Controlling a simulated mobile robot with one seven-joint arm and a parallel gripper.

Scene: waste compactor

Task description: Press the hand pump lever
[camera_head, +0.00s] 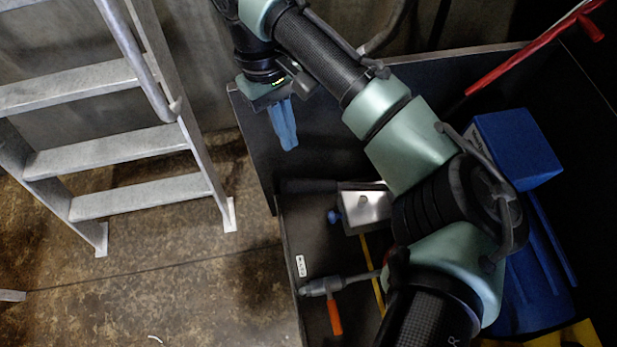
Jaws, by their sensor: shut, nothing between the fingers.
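My gripper (286,143) hangs at the upper middle, its blue fingers together and pointing down, with nothing seen between them. Below it, a silver metal block (366,207) with a blue knob (334,216) sits inside the dark bin-like housing. A dark bar (308,186) like a lever grip reaches left from the block; this looks like the hand pump lever, but I cannot be sure. My fingertips appear above the bar in the picture, apart from it. My arm hides what lies right of the block.
A ladder (120,150) stands at left on the concrete floor. The dark housing wall (262,165) rises beside my gripper. An orange-handled fitting (334,316) lies below. A blue box (515,145) and a red bar (530,45) are at right.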

